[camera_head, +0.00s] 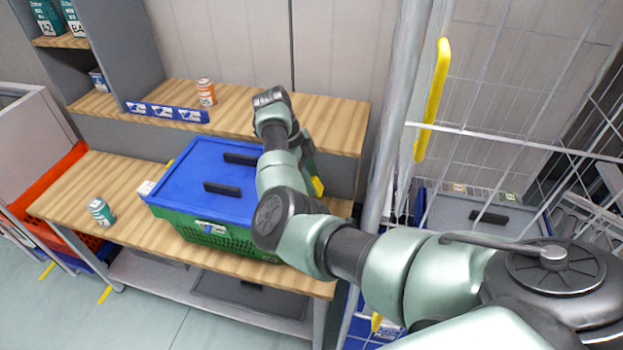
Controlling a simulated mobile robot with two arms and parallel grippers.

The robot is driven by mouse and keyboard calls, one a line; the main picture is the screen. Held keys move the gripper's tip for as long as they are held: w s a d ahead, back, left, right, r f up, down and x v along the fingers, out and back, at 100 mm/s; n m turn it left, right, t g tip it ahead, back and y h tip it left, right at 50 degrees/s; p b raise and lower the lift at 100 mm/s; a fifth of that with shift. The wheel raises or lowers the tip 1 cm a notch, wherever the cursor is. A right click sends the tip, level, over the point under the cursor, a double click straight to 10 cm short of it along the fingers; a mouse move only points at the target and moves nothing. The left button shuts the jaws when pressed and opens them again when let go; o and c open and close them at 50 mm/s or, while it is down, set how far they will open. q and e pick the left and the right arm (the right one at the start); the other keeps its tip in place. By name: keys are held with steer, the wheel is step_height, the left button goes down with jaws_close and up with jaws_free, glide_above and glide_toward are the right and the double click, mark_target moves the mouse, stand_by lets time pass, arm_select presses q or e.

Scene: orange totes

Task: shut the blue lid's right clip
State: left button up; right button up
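The blue lid (205,172) lies on a green crate (225,240) on the lower wooden bench and has two black handles. A yellow piece (317,187), which looks like the right clip, shows at the lid's right side, partly behind my arm. I cannot tell if it is shut. A bit of yellow (169,163) shows at the lid's left edge. My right arm reaches across the lid's right part, and my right gripper (309,165) is down at that side, mostly hidden by the arm. Its fingers cannot be made out. My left gripper is not in view.
A metal pole (391,150) and wire cage (500,120) stand close on the right.

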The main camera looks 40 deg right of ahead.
mark_target(321, 190)
steer(key=shift+d, duration=0.1)
jaws_close()
steer(key=shift+s+d, duration=0.15)
steer(key=shift+s+t+y+p, duration=0.2)
steer(key=shift+t+y+p, duration=0.35)
steer(key=shift+p, duration=0.4)
steer(key=shift+s+d+f+t+y+p, duration=0.25)
steer(key=shift+f+t+y+p, duration=0.1)
steer(key=shift+t+y, duration=0.15)
steer(key=shift+s+d+f+t, duration=0.1)
steer(key=shift+f+t, duration=0.1)
steer(key=shift+t, duration=0.15)
steer(key=shift+s+d+f+t+y, duration=0.15)
steer(key=shift+f+t+y, duration=0.25)
steer(key=shift+y, duration=0.15)
steer(key=shift+s+d+f+t+y+b, duration=0.2)
steer(key=shift+f+t+y+b, duration=0.15)
steer(key=shift+t+y+b, duration=0.45)
steer(key=shift+a, duration=0.1)
